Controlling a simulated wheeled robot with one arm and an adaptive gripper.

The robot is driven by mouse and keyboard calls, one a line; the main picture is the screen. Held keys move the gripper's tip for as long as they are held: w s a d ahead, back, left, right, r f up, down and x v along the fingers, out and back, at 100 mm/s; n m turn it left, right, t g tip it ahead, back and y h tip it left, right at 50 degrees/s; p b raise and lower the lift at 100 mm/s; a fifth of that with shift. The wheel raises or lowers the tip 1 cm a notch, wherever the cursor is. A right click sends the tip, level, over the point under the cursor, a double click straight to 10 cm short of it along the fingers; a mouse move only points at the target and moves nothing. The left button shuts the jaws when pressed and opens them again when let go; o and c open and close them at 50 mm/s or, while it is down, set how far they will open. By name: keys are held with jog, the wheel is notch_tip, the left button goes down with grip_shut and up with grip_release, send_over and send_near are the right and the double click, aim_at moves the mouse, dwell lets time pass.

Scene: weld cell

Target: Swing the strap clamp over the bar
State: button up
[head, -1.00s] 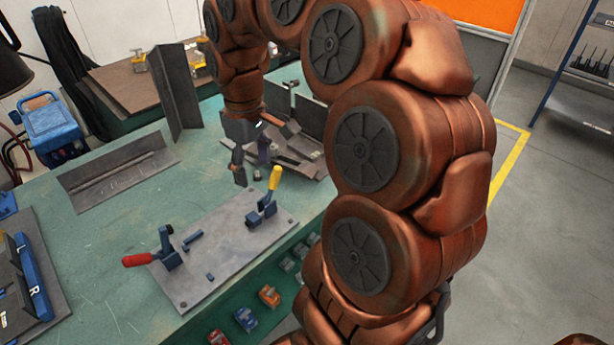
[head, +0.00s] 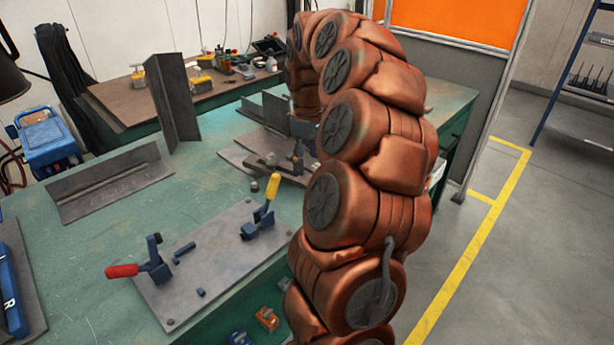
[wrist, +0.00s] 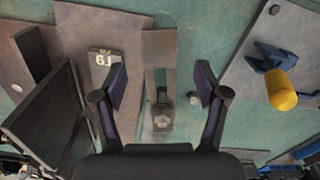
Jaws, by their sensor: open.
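My gripper (wrist: 160,72) is open, its two dark fingers spread apart in the wrist view. Between and below them lies a flat grey strap (wrist: 160,48) with a dark nut or bolt (wrist: 161,112) at its near end; this looks like the strap clamp. A short grey block marked with digits (wrist: 103,66) lies left of the strap, by the left finger. I cannot tell which piece is the bar. In the head view my gripper (head: 299,155) is over the right part of the steel fixture (head: 236,157), and my arm partly hides that area.
A plate (head: 215,255) carries a yellow-handled toggle clamp (head: 262,215) and a red-handled one (head: 145,265). A tall steel angle (head: 174,98) and a low one (head: 110,183) stand to the left. The green tabletop (head: 90,245) is bare between them and the plate.

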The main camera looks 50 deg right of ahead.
aim_at(307, 179)
notch_tip(307, 179, down, 5)
jog(key=shift+f, duration=0.15)
grip_shut()
dwell(0.7)
